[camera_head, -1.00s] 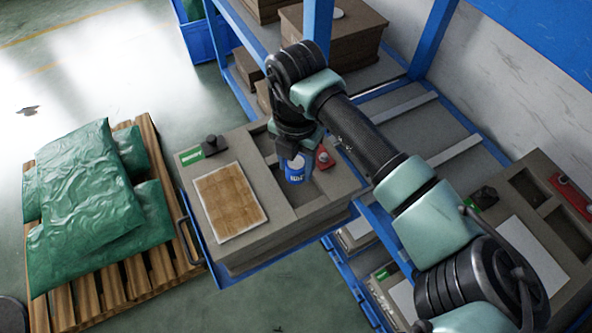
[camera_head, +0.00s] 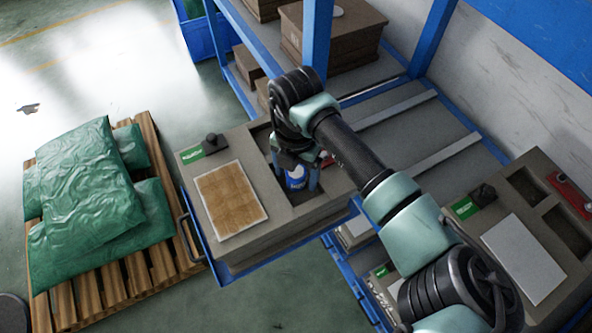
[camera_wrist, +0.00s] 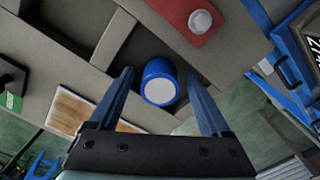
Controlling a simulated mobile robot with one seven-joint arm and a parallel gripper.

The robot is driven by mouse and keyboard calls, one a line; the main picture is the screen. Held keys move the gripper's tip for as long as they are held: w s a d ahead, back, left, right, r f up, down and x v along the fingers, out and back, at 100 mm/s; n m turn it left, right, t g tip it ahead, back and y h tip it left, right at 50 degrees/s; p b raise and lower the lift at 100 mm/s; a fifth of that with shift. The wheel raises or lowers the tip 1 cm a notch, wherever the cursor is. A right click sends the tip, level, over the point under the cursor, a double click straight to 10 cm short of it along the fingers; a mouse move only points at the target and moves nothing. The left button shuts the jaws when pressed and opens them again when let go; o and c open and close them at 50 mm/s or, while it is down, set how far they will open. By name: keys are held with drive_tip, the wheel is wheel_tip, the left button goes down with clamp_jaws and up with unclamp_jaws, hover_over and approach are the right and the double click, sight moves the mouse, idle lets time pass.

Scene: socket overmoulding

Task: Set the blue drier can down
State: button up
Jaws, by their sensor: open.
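The blue drier can (camera_head: 296,183) with a white patch is in a recess of the grey block (camera_head: 240,247) on the blue pull-out shelf. In the wrist view, the can (camera_wrist: 160,68) shows its round white end, within the recess walls. My gripper (camera_head: 297,174) is open, with one finger on each side of the can. The wrist view shows my gripper (camera_wrist: 158,74) with gaps between its fingers and the can. The can's contact with the recess floor is hard to make out.
A brown panel (camera_head: 229,199) and a black knob (camera_head: 211,141) are on the block's left part. A red piece (camera_wrist: 190,15) lies close beside the can. Blue rack posts (camera_head: 317,40) stand behind. A pallet with green sacks (camera_head: 85,190) is at left.

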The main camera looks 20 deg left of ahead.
sight(296, 171)
wheel_tip(296, 171, up, 12)
drive_tip(key=b, duration=0.1)
drive_tip(key=shift+r+b, duration=0.15)
drive_tip(key=shift+b, duration=0.2)
